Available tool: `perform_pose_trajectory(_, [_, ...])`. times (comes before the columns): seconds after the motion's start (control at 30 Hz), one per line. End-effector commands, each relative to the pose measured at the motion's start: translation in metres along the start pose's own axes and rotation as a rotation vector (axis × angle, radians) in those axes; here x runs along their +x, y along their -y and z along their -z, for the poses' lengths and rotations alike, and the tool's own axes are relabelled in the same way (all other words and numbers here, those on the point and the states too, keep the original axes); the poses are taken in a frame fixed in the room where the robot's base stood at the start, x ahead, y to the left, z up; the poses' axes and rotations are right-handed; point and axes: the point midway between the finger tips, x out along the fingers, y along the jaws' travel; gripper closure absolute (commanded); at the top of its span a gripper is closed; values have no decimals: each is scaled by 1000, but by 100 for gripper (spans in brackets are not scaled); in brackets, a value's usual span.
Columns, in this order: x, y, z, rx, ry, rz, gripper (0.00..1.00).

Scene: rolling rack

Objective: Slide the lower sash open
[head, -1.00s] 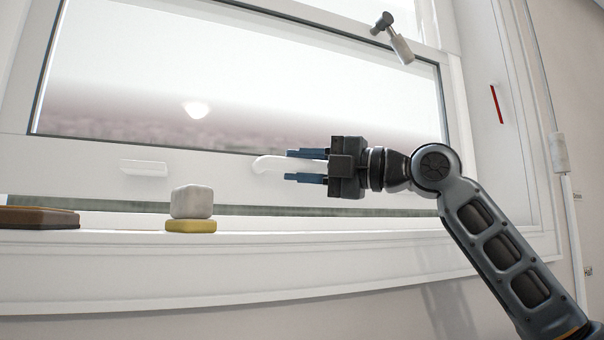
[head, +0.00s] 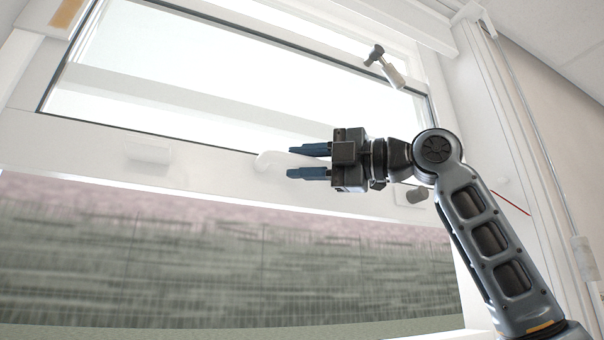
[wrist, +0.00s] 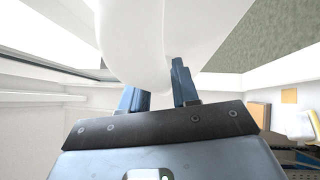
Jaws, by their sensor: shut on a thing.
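The lower sash (head: 210,172) is a white frame around glass, raised well above the sill, with a wide opening below it. A white curved lift handle (head: 272,161) sticks out from its bottom rail. My gripper (head: 310,162) is shut on this handle, with one blue finger above and one below it in the head view. In the wrist view the white handle (wrist: 150,40) fills the top middle and partly hides the blue fingers (wrist: 157,92). A second white handle (head: 148,153) sits on the rail to the left, untouched.
A dark-and-white latch (head: 385,68) is at the sash's top right. A small grey knob (head: 417,194) is beside my wrist on the right. A thin red strip (head: 513,204) marks the right jamb. The opening below the sash looks clear.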

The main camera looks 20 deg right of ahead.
Motion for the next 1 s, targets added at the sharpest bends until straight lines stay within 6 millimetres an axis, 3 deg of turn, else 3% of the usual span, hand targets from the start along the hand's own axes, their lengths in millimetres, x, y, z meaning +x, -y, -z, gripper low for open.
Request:
perform_pose_trajectory(0.33, [0,-2,0,-1,1,-1,100])
perform_pose_trajectory(0.37, [0,-2,0,-1,1,-1,69])
perform_pose_trajectory(0.57, [0,-1,0,-1,1,-1,50])
perform_pose_trajectory(0.83, [-2,-1,0,-1,1,0,49])
perform_pose_trajectory(1.0, [-20,1,-1,-1,3,-1,49])
